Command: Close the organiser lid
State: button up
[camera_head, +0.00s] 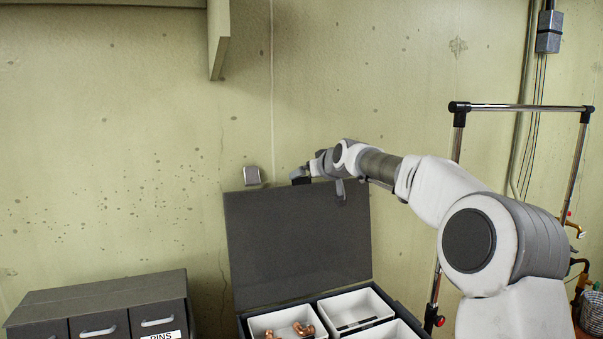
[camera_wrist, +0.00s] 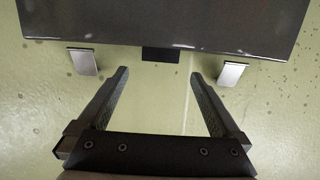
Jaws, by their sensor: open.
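The organiser (camera_head: 243,325) stands open at the bottom middle of the head view. Its dark grey lid (camera_head: 295,240) stands up, nearly upright, in front of the wall. Silver latches (camera_head: 252,175) and a black tab (camera_head: 300,178) are on its upper edge. My gripper (camera_head: 318,165) is at that edge, its fingers mostly unclear there. In the wrist view my gripper (camera_wrist: 159,75) is open and empty, its two fingers wide apart. The lid (camera_wrist: 160,22) crosses the top of that view, with the tab (camera_wrist: 160,55) between the fingertips. I cannot tell whether they touch.
White trays (camera_head: 357,309) sit inside the organiser, one holding copper fittings (camera_head: 303,328). A grey drawer unit (camera_head: 100,300) stands at the left. A wall shelf (camera_head: 218,40) hangs above. A chrome rack (camera_head: 520,107) stands behind my arm at the right.

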jog(key=shift+p+x, duration=1.3)
jog(key=shift+x, duration=2.3)
jog(key=shift+f, duration=0.1)
grip_shut()
